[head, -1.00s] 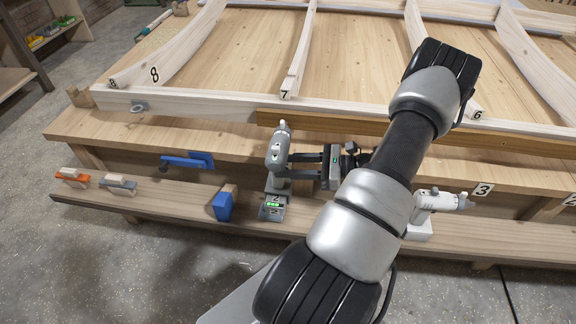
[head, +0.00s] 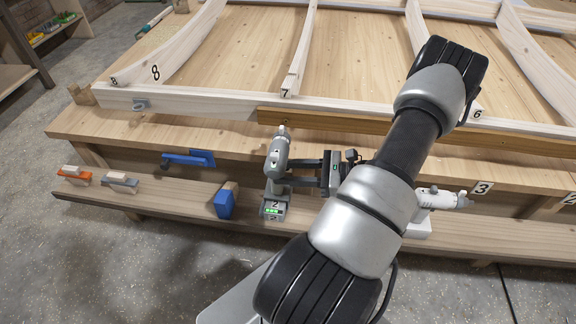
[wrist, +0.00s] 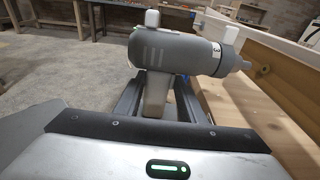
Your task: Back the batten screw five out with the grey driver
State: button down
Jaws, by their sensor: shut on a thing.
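The grey driver (head: 277,160) is upright in the head view, with its nose toward the workbench and its base, marked 2 with green lights, at the bottom. My gripper (head: 292,172) is shut on its handle from the right. In the wrist view the driver's grey body (wrist: 172,53) lies above the two fingers (wrist: 160,98), with its nose pointing right. The brown batten (head: 350,128) runs along the front of the white frame, beyond the driver's nose and apart from it. My arm covers part of the batten. I cannot make out screw five.
A white driver (head: 432,200) stands on the lower shelf (head: 330,222) near label 3 (head: 482,188). A blue clamp (head: 188,160), a blue block (head: 225,202) and two small brush-like tools (head: 120,182) are to the left. White ribs marked 6, 7 and 8 cross the bench.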

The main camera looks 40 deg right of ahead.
jog(key=s+d, duration=0.1)
jog(key=s, duration=0.6)
jog(key=shift+s+d, duration=0.25)
jog(key=shift+s, duration=0.15)
jog(key=shift+r, duration=0.1)
